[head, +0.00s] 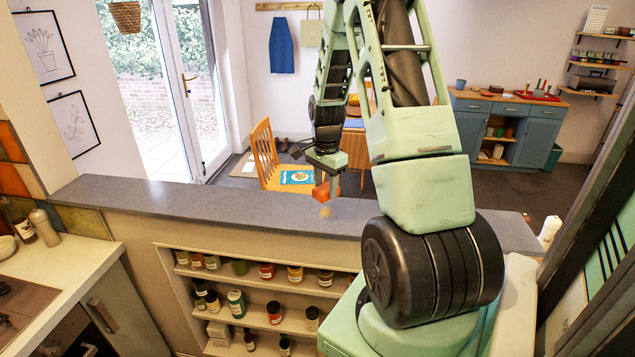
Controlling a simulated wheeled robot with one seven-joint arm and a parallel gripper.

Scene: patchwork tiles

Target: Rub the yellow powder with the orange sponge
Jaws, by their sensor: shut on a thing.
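My gripper (327,178) is shut on the orange sponge (321,191), which hangs below it over the grey ledge. The sponge is small in the view and partly hidden by the fingers. A small yellowish patch, the yellow powder (325,212), lies on the ledge just below the sponge, toward its front edge. I cannot tell whether the sponge touches the ledge; it appears slightly behind and above the powder.
The grey ledge (190,203) is otherwise clear to the left. Shelves of jars (266,272) sit below it. A wooden chair (264,150) with a blue book (297,177) stands behind. A white bottle (549,230) is at the right.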

